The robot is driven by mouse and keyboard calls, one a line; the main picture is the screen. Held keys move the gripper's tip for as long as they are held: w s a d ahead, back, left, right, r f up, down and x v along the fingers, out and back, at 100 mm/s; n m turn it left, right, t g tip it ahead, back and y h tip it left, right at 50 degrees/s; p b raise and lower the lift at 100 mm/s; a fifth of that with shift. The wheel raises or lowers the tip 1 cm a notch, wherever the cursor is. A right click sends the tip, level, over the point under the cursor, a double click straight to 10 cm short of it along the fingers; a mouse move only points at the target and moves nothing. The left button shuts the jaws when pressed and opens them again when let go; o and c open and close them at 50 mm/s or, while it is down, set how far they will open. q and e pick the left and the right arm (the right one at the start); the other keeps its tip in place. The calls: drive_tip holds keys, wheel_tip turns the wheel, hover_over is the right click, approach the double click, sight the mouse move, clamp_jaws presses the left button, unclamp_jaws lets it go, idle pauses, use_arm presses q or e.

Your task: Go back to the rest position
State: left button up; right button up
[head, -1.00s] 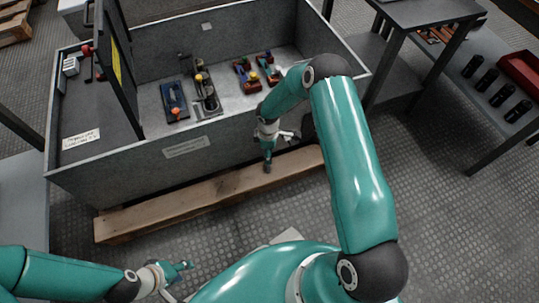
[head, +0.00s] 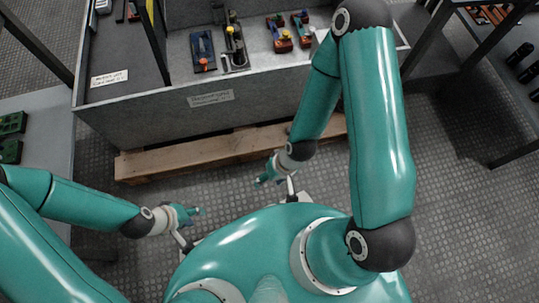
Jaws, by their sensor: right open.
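My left gripper (head: 192,213) is at the lower left, at the end of the teal arm that comes in from the left. It is above the floor in front of my body, with nothing visible in it. Its fingers are too small to tell whether they are open or shut. My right gripper (head: 266,180) is open and empty. It hangs from the bent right arm, close in front of my body, on the near side of the wooden beam. Both grippers are clear of the grey box.
A grey open-topped box (head: 150,116) with several devices inside stands ahead, with a wooden beam (head: 190,152) along its foot. A grey table (head: 45,130) stands at the left and a dark shelf (head: 500,60) at the right. Free patterned floor (head: 450,200) lies at the right.

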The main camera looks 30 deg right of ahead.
wheel_tip(320, 180, up, 32)
drive_tip(key=p, duration=3.1)
drive_tip(key=shift+f+p, duration=0.15)
drive_tip(key=shift+p, duration=0.25)
drive_tip(key=shift+w, duration=0.1)
